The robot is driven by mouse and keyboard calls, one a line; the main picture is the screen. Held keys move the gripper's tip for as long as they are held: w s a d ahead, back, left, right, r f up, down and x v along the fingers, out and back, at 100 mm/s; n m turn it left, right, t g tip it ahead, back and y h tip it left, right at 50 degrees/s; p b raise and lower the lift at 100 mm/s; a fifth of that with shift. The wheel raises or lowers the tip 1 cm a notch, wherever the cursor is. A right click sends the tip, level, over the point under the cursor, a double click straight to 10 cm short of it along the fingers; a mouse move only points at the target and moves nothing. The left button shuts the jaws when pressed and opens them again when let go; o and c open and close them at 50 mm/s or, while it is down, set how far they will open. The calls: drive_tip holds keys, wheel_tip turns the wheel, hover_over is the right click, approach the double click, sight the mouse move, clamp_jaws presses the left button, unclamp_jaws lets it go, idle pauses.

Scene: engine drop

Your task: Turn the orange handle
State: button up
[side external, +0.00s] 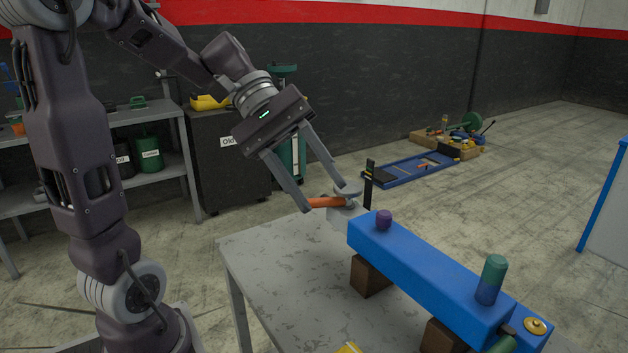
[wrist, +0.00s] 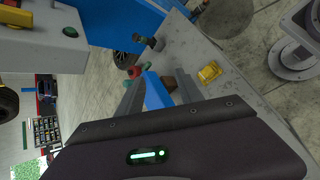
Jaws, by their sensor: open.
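The orange handle (side external: 326,202) lies roughly level at the far left end of the blue block (side external: 425,272), beside a grey fitting. My gripper (side external: 327,200) is open above the table, its two fingers pointing down and to the right. The fingertips are close to the handle, one near each end of it in the side view. I cannot tell whether they touch it. In the wrist view my gripper (wrist: 163,72) shows its fingers apart, with part of the blue block between them. I cannot clearly make out the handle there.
The blue block rests on brown supports (side external: 368,276) on a grey table (side external: 285,265). A purple knob (side external: 383,219), a green and blue cylinder (side external: 491,279) and a brass cap (side external: 536,326) stand on it. A thin black post (side external: 368,184) rises beside the handle. A yellow item (wrist: 209,72) lies on the table.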

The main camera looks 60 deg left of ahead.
drive_tip(key=shift+w+a+f, duration=0.15)
drive_tip(key=shift+a, duration=0.15)
drive_tip(key=c, duration=0.3)
drive_tip(key=w+a+f+y, duration=0.1)
drive_tip(key=a+y, duration=0.1)
drive_tip(key=a, duration=0.1)
drive_tip(key=w+a+f+g+y, duration=0.1)
drive_tip(key=w+a+f, duration=0.1)
drive_tip(key=a, duration=0.1)
drive_tip(key=w+a+f+n+y, duration=0.1)
drive_tip(key=w+a+y, duration=0.1)
drive_tip(key=a, duration=0.2)
drive_tip(key=shift+w+f+g+y, duration=0.25)
drive_tip(key=shift+f+g+y, duration=0.05)
clamp_jaws()
drive_tip(key=n+y, duration=0.1)
drive_tip(key=y, duration=0.6)
hover_over(327, 203)
drive_tip(key=s+a, duration=0.2)
drive_tip(key=a, duration=0.2)
wheel_tip(327, 203, down, 11)
drive_tip(key=shift+d, duration=0.15)
